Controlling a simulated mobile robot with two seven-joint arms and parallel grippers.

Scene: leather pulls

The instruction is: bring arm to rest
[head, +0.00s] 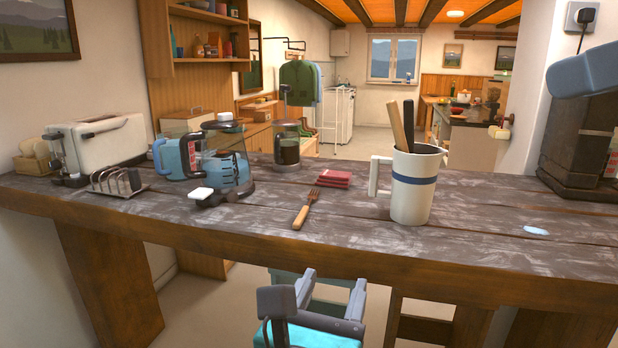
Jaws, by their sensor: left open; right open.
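My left gripper (331,298) is at the bottom middle, in front of the counter's front edge and below its top. Its grey fingers point up and stand apart, with nothing seen between them. A bright teal part of it shows at the bottom edge. A pale blue rounded link at the upper right looks like part of my own arm. My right gripper is not in view. The wooden counter (480,235) spans the view.
The counter's front right is mostly clear.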

